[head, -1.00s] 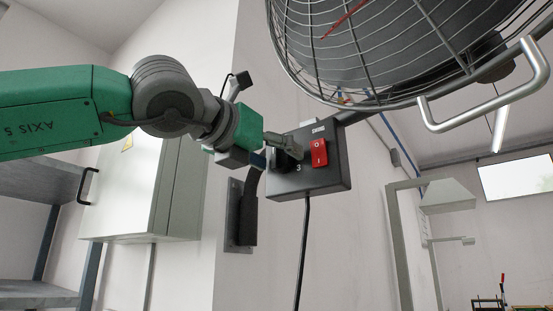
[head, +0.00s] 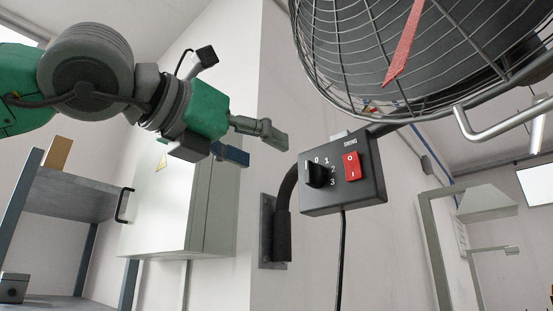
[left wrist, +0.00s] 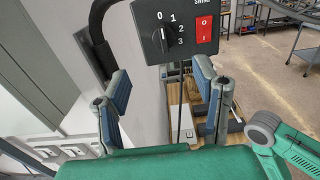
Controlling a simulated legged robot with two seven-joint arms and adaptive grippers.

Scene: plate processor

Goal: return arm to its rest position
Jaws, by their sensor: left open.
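My green left arm comes in from the upper left in the head view. Its gripper (head: 257,144) is open and empty, to the left of the fan's control box (head: 357,190) and apart from it. The box carries a black rotary knob (head: 320,175) and a red switch (head: 352,166). In the left wrist view the two fingers of the gripper (left wrist: 165,95) are spread, with nothing between them. The control box (left wrist: 150,52) shows beyond them at the top, with its knob (left wrist: 161,40) and red switch (left wrist: 204,36). My right gripper is not seen.
A caged fan (head: 430,50) hangs above the box on a wall bracket (head: 270,232). A handle bar (head: 500,130) juts out at right. A grey cabinet (head: 180,215) and a shelf (head: 85,200) stand at left. A cable (head: 341,260) hangs below the box.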

